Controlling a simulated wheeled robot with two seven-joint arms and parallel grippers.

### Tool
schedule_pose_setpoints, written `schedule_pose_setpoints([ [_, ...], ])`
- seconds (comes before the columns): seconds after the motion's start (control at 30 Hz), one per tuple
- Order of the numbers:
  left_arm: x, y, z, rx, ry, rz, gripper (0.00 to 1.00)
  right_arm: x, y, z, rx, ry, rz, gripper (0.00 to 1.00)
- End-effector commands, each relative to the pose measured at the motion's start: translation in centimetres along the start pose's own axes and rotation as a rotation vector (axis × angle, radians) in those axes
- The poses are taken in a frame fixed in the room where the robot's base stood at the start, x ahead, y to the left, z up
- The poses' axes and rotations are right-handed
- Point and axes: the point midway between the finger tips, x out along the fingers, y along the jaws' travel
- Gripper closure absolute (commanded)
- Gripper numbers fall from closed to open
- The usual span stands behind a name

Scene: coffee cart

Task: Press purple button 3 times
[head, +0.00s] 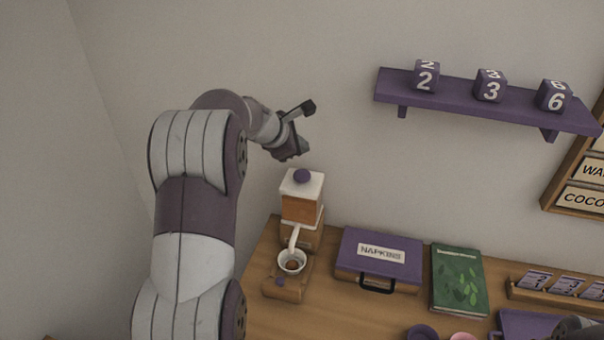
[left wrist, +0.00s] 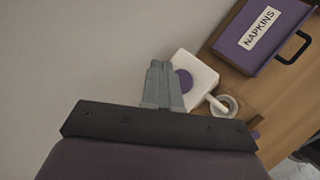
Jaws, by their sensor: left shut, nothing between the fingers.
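A coffee grinder (head: 303,208) with a white top and wooden body stands at the left of the wooden counter. A round purple knob (head: 302,176) sits on its top. A small purple button (head: 280,282) is on the front of its wooden base. A white cup (head: 291,262) with brown contents sits under the spout. My left gripper (head: 292,152) is shut and empty, in the air above the grinder, apart from it. In the left wrist view, the closed fingers (left wrist: 160,82) appear beside the purple knob (left wrist: 183,80).
A purple napkins box (head: 380,258) stands right of the grinder, then a green book (head: 458,280) and a wooden card holder (head: 556,290). A purple shelf (head: 455,95) with number cubes hangs on the wall. The air around the grinder top is clear.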

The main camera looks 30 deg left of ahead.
Motion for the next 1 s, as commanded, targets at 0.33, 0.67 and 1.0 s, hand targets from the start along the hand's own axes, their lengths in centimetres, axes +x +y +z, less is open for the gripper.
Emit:
schedule_pose_setpoints([
  [0.33,-2.4,1.6,1.8,0.026,0.001,-0.013,1.0,-4.2,0.0,-0.5,0.0,0.0,0.0,0.57],
  [0.67,-2.8,1.9,2.1,1.276,-0.01,-0.012,1.0,-6.1,0.0,-0.7,0.0,0.0,0.0,0.57],
  [1.0,-2.7,1.8,2.0,2.592,-0.006,-0.001,1.0,-6.4,0.0,-0.8,0.0,0.0,0.0,0.57],
])
